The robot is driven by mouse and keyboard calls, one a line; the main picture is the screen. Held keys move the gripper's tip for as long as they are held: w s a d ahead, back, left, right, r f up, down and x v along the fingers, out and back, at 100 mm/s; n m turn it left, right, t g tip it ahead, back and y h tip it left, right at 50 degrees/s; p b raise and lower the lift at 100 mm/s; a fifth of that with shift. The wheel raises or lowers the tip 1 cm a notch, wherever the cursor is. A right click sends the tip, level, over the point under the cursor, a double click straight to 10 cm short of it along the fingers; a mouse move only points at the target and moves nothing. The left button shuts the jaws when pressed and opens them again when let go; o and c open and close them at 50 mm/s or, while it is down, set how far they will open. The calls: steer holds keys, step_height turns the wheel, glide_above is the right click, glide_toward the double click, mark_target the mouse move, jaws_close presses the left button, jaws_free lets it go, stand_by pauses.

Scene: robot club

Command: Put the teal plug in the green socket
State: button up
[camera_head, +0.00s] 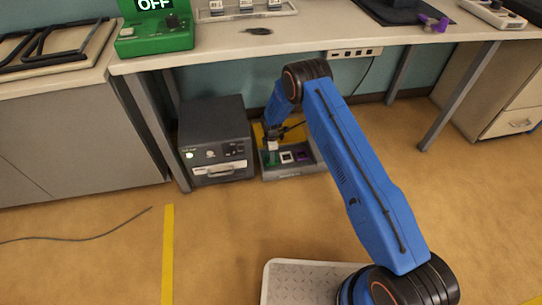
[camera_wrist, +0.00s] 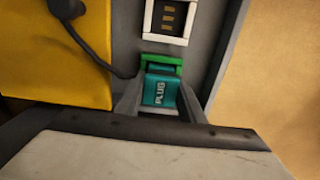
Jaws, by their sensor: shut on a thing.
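The teal plug (camera_wrist: 160,92), marked "PLUG", sits between the fingers of my gripper (camera_wrist: 160,100) in the wrist view. My gripper is shut on it. The green socket (camera_wrist: 166,60) shows as a green rim just beyond and around the plug's far end. The plug overlaps the socket opening; I cannot tell how deep it sits. A dark cable runs from beside the plug to the upper left. In the head view my gripper (camera_head: 272,145) is low over the grey socket tray (camera_head: 292,174) on the floor, and the green socket (camera_head: 270,159) is partly hidden.
A white-framed socket (camera_wrist: 166,20) lies beyond the green one; a purple socket (camera_head: 304,156) is further right. A yellow block (camera_wrist: 50,45) stands close on the left. A dark grey machine (camera_head: 216,140) stands left of the tray, under the bench (camera_head: 240,54). Floor in front is clear.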

steer(key=shift+f, duration=0.1)
steer(key=o, duration=1.1)
step_height(320, 180, up, 12)
steer(key=shift+r, duration=0.15)
stand_by(0.4)
